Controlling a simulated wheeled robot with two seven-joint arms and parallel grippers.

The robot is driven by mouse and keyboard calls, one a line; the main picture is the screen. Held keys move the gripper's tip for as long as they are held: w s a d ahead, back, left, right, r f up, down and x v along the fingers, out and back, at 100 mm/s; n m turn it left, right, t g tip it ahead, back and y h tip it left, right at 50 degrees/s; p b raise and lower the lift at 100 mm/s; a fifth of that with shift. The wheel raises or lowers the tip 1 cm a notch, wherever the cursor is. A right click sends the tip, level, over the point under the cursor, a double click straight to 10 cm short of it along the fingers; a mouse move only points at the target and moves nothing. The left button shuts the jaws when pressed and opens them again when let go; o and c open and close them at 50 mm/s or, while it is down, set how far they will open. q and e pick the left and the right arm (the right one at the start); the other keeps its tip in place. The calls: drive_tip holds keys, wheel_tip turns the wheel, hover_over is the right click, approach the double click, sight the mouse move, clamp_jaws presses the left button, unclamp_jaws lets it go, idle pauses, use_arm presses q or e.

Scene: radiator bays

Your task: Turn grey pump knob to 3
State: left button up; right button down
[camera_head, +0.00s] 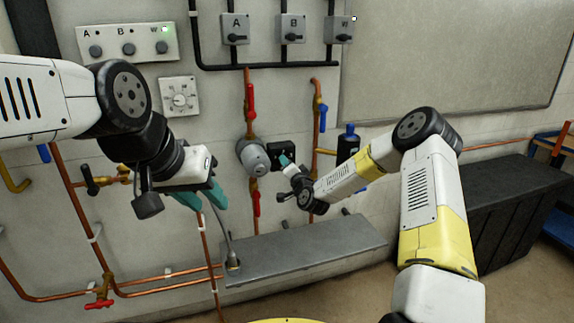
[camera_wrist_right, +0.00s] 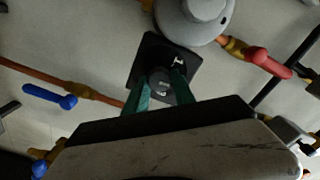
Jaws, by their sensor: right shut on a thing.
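The grey pump (camera_head: 253,157) sits on the copper pipe at mid-wall, with a black control box (camera_head: 274,149) on its right side. In the right wrist view the grey pump knob (camera_wrist_right: 160,83) stands out from the black box (camera_wrist_right: 150,56). My right gripper (camera_head: 286,161) reaches the box from the right. In the right wrist view its green fingers (camera_wrist_right: 160,90) are on both sides of the knob, shut on it. The scale and pointer are too small to read. My left gripper (camera_head: 203,199) hangs at the left, empty, its teal fingers apart.
Red valve handles (camera_head: 251,100) lie above and below the pump, and a blue handle (camera_head: 323,118) is to its right. A grey ledge (camera_head: 300,250) runs below.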

drive_tip(key=shift+f+m, duration=0.15)
drive_tip(key=shift+m, duration=3.15)
drive_tip(key=shift+f+m, duration=0.15)
drive_tip(key=shift+m, duration=3.15)
drive_tip(key=c, duration=1.1)
unclamp_jaws()
drive_tip(key=shift+r, duration=0.1)
drive_tip(key=v, duration=0.8)
